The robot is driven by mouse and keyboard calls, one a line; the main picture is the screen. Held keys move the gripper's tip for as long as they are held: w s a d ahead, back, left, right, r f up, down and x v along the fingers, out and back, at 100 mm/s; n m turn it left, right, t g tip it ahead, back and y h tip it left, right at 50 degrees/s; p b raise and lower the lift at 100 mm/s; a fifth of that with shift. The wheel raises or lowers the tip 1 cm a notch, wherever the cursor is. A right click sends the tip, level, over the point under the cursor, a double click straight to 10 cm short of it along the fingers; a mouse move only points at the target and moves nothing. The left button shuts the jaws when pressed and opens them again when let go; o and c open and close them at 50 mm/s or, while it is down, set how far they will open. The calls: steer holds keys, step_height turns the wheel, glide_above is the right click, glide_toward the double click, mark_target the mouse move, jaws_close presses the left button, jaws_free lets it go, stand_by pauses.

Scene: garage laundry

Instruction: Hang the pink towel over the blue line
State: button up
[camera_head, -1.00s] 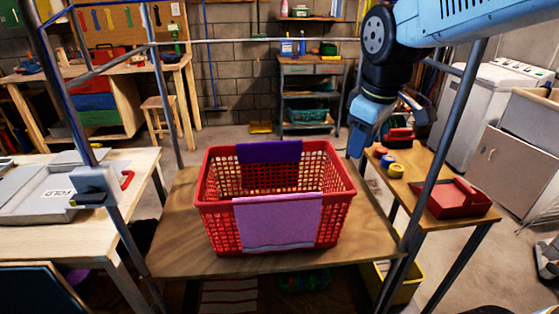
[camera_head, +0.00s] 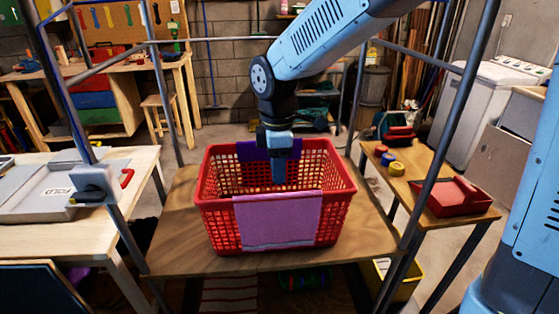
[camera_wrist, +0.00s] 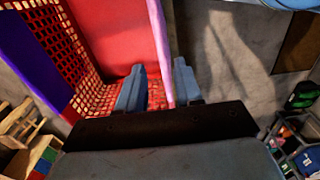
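The pink towel (camera_head: 278,220) hangs over the near rim of the red basket (camera_head: 341,188), its outer part flat against the basket's front. My gripper (camera_head: 278,181) points down over the basket, just behind the towel's top edge. In the wrist view my gripper (camera_wrist: 158,82) has its two blue fingers apart, with the towel (camera_wrist: 158,40) edge-on between them. I see no finger pressed on it. A thin blue strand (camera_head: 52,62) shows beside the left metal post; I cannot tell whether it is the blue line.
A purple cloth (camera_head: 240,151) hangs over the basket's far rim. The basket stands on a wooden table (camera_head: 180,225) framed by metal posts and bars. A side table (camera_head: 408,188) at right holds a red tray (camera_head: 460,197) and several small items. A white table (camera_head: 125,170) stands at left.

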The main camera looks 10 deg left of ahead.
mark_target(278, 194)
steer(key=shift+f, duration=4.5)
steer(key=shift+c, duration=0.2)
jaws_close()
steer(key=shift+r, duration=0.1)
